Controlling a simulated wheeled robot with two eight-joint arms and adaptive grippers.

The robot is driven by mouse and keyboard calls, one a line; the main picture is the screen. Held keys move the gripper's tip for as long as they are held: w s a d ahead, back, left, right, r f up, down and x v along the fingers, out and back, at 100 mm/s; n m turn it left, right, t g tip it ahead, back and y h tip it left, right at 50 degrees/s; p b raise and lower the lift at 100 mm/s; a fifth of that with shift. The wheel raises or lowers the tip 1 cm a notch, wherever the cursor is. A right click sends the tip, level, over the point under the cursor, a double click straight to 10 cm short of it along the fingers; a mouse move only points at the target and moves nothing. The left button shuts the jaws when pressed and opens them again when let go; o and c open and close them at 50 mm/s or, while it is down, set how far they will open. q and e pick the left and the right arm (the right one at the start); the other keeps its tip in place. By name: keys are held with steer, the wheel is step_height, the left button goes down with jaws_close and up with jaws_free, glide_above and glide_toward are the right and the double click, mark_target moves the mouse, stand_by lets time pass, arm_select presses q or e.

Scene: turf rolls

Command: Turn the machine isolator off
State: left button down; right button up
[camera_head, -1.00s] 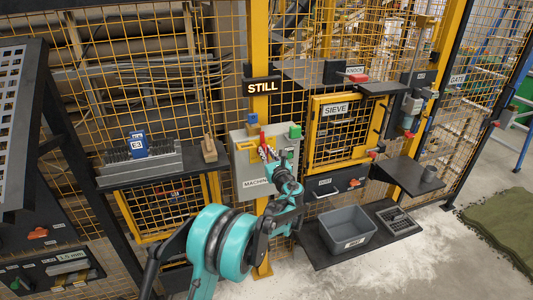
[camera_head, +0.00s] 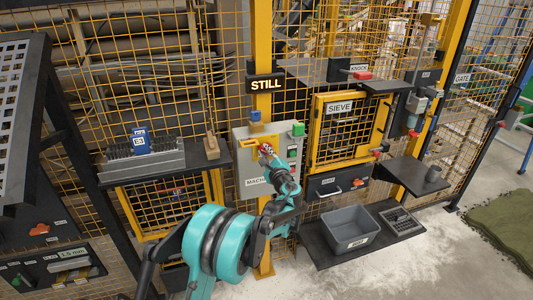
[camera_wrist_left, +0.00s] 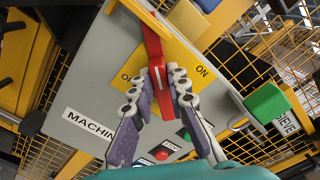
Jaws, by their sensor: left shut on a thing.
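The machine isolator is a grey box (camera_head: 243,178) with a yellow plate, mounted at the fence post. It also shows in the left wrist view (camera_wrist_left: 92,85). Its red handle (camera_wrist_left: 153,45) crosses the yellow plate (camera_wrist_left: 182,54), between a partly hidden "O" label and the "ON" label. My left gripper (camera_wrist_left: 165,78) is shut on the red handle, one finger on each side. In the head view my left gripper (camera_head: 267,151) is at the box front and hides part of the handle. My right gripper is not in view.
A green button block (camera_wrist_left: 267,103) sticks out at the box edge, and a red button (camera_wrist_left: 162,155) is on its face. A shelf with a grey rack (camera_head: 160,160) is to the left. The sieve door (camera_head: 340,130) is to the right, above a grey bin (camera_head: 350,229).

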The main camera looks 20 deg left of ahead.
arm_select(q)
steer(key=shift+s+a+f+n+b, duration=0.1)
steer(key=shift+f+n+b, duration=0.1)
steer(key=shift+n, duration=1.05)
steer(key=shift+w+f+n+b, duration=0.15)
steer(key=shift+f+n, duration=0.1)
steer(key=shift+n, duration=0.95)
steer(key=shift+s+a+f+n+b, duration=0.1)
steer(key=shift+s+f+n+b, duration=0.1)
steer(key=shift+n, duration=1.05)
steer(key=c, duration=1.5)
jaws_free()
steer(key=v, duration=1.2)
